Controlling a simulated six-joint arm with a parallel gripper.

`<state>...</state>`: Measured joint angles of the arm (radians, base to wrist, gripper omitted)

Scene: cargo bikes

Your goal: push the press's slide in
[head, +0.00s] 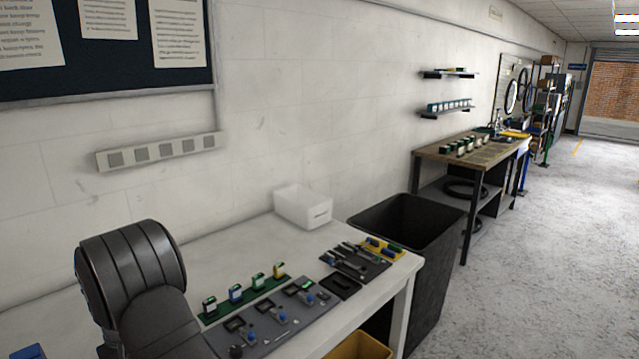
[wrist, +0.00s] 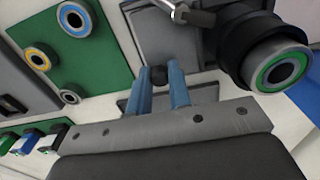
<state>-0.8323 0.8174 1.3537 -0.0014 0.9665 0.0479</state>
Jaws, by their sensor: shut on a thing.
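In the wrist view, the two blue fingers of my gripper (wrist: 161,71) are closed on a small dark knob (wrist: 160,77). The knob stands in front of a grey plate-like part (wrist: 165,40); I cannot tell how it joins the press's slide. In the head view my arm hides part of the bench, and the gripper is not visible there. The press cannot be made out for certain in the head view.
A green board (wrist: 75,50) with ringed bearings lies left of the fingers. A metal wrench-like part (wrist: 183,13) is above them. On the white bench (head: 240,255) are a grey panel (head: 262,335) with small fixtures, a dark tool mat (head: 372,268) and a white bin (head: 303,206).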

